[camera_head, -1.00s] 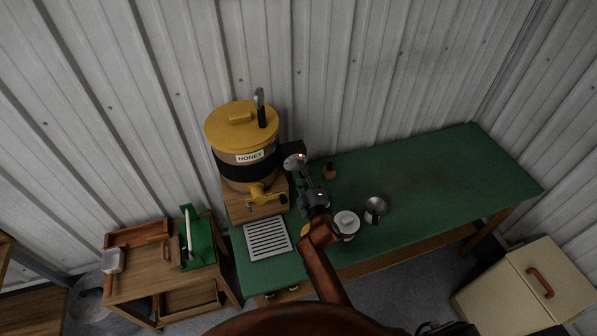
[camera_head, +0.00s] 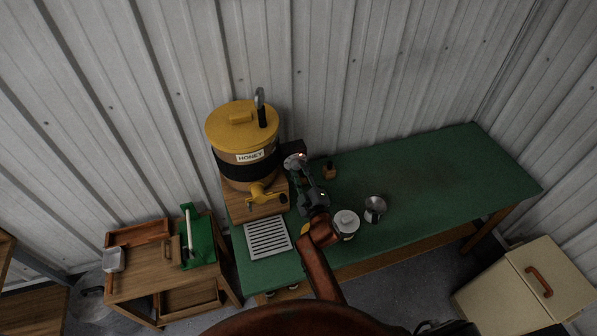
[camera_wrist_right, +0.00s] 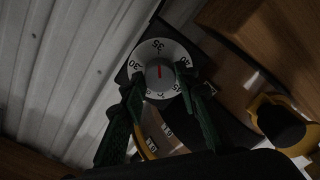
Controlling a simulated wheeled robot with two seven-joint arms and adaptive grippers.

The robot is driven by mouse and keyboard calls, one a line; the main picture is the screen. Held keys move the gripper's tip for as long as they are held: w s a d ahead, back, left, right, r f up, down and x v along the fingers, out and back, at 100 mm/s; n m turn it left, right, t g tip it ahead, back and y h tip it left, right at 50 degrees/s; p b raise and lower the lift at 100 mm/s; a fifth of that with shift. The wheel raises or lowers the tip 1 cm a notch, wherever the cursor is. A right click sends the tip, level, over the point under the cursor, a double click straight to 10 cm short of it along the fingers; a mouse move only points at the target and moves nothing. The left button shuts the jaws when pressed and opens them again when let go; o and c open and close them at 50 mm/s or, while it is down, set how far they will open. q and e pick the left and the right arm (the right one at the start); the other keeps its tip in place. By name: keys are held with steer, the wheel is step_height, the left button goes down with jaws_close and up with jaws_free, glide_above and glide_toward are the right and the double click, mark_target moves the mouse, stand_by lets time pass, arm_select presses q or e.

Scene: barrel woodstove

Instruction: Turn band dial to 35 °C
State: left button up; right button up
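The band dial (camera_wrist_right: 159,54) is a round white dial with black numbers and a red pointer line on its centre knob. In the right wrist view the red line points up, toward a number that looks like 35. In the head view the dial (camera_head: 295,161) sits beside the honey tank's black band (camera_head: 236,169). My right gripper (camera_wrist_right: 160,78) has its two dark green fingers apart, one on each side of the dial's centre, overlapping its face. Whether they touch the knob is hard to tell. My left gripper is not in view.
The honey tank (camera_head: 222,128) with a yellow lid and yellow tap (camera_head: 262,195) stands on a wooden block. A white grate (camera_head: 267,238), a lidded jar (camera_head: 346,222), a metal cup (camera_head: 375,205) and a small brown bottle (camera_head: 329,171) are nearby. The green table's right side (camera_head: 455,180) is clear.

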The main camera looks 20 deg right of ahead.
steer(key=o, duration=0.4)
steer(key=s, duration=1.2)
steer(key=shift+d, duration=0.2)
